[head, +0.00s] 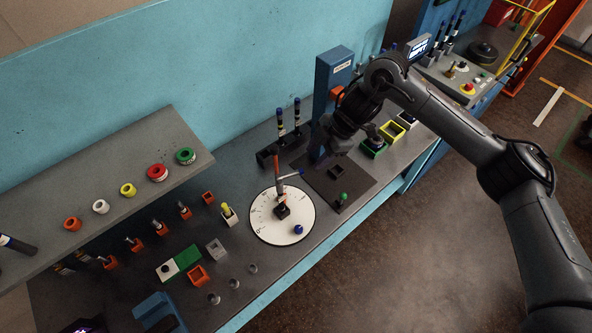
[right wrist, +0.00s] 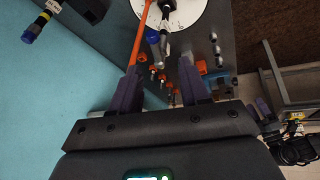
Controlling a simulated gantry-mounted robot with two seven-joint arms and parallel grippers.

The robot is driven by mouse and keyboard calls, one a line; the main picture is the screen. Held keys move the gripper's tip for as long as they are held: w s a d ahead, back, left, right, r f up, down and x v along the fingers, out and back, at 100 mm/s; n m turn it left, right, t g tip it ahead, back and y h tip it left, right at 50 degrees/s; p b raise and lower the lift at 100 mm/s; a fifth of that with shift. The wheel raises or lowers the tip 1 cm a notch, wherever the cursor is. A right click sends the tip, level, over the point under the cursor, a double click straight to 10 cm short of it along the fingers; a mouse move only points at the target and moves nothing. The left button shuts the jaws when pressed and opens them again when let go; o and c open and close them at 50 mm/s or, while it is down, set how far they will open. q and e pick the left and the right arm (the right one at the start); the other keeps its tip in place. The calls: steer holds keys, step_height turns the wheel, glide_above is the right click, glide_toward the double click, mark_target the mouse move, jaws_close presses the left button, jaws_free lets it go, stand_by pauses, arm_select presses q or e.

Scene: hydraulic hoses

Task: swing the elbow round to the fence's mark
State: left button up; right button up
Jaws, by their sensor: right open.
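The white round dial (head: 265,229) lies on the grey bench, with marks along its left edge. A thin orange-red bar (head: 276,160) stands by the elbow. My right gripper (head: 320,146) is above and to the right of the elbow, its fingers partly hidden by the wrist. My left gripper does not show.
A blue post (head: 325,85) stands close behind my right gripper. A dark plate with a green knob (head: 343,196) lies right of the dial. A blue knob (head: 298,229) sits on the dial's front. Several small fittings and a grey shelf (head: 110,160) fill the left.

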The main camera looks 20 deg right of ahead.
mark_target(296, 172)
steer(key=x, duration=0.6)
steer(key=w+p+x, duration=0.1)
steer(key=x, duration=0.3)
steer(key=shift+a+r, duration=0.25)
steer(key=c, duration=0.7)
